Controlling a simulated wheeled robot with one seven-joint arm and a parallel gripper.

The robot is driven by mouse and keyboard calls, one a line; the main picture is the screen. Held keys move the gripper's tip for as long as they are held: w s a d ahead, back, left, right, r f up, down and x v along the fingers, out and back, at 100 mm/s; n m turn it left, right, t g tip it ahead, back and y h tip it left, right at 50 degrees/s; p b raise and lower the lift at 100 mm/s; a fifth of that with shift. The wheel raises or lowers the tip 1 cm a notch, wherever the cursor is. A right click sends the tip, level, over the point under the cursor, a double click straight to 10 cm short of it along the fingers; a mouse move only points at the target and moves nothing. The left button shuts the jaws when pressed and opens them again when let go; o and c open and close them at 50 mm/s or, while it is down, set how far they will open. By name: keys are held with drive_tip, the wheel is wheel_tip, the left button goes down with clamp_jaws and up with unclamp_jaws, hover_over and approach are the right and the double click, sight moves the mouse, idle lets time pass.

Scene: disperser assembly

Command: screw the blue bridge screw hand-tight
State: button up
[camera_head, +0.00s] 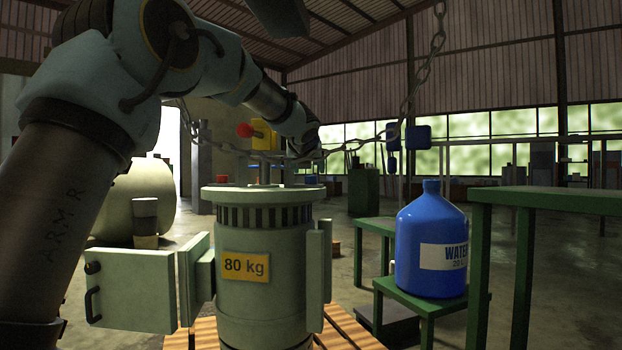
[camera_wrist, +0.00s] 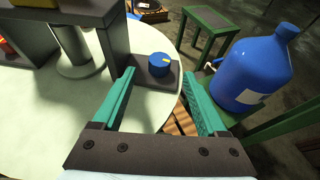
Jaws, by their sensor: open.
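In the wrist picture the screw shows between and just beyond the fingertips; I see no contact. In the head view a small blue piece, likely this screw (camera_head: 310,179), shows on the lid of the grey-green vessel (camera_head: 265,270). The gripper's fingers are not clear there.
A blue water bottle (camera_head: 431,240) stands on a green stool right of the vessel. A green table (camera_head: 550,198) is further right. Chains (camera_head: 425,70) hang above the vessel and beside my arm. An open panel door (camera_head: 135,288) juts out left of the vessel.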

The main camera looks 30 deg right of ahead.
sight(311, 177)
drive_tip(key=p+x, duration=0.1)
drive_tip(key=x, duration=0.6)
drive_tip(key=shift+w+d, duration=0.1)
drive_tip(key=shift+c, duration=0.2)
clamp_jaws()
